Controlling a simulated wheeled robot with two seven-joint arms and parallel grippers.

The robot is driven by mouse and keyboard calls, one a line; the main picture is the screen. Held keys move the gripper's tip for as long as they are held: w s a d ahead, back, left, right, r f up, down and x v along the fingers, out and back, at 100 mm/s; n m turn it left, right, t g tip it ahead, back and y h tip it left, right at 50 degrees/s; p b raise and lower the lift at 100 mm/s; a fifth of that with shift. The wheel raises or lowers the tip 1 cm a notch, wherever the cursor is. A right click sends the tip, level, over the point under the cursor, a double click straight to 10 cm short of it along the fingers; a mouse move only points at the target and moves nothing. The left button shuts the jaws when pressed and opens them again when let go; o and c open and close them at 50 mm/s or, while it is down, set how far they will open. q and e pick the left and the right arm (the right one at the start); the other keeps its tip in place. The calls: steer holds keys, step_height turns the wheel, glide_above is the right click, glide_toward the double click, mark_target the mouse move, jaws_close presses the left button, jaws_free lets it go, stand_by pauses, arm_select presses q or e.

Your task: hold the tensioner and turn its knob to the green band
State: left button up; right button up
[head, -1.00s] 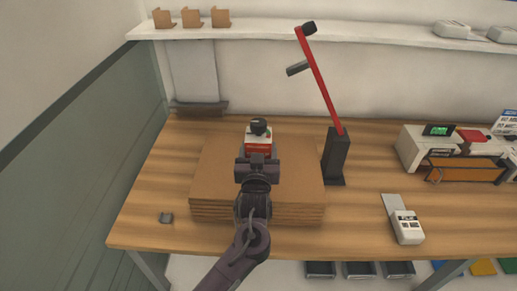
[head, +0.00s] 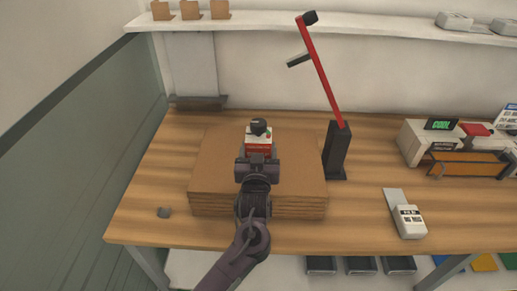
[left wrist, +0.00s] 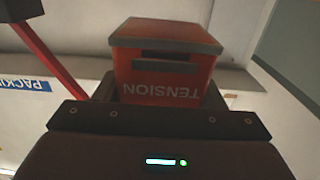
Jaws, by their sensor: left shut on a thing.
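The tensioner (head: 258,140) is a small red and white box with a black knob (head: 259,126) on its top. It is upright over the cardboard stack in the head view. My left gripper (head: 257,157) is shut on it from the near side; its fingers are mostly hidden behind the wrist. In the left wrist view the tensioner (left wrist: 165,62) shows its red face with the word TENSION upside down, just beyond the gripper (left wrist: 160,112). I cannot make out a green band or the knob's setting. My right gripper is not in view.
A flat cardboard stack (head: 215,180) lies under my arm on the wooden table (head: 150,200). A black stand with a red arm (head: 337,150) rises right of it. A white handheld device (head: 408,220) and a sealing machine with a green COOL display (head: 440,124) are farther right.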

arm_select(q)
steer(key=shift+f+b, duration=0.6)
steer(key=shift+f, duration=0.2)
steer(key=shift+f, duration=0.35)
steer(key=shift+f+b, duration=0.65)
steer(key=shift+b, duration=0.05)
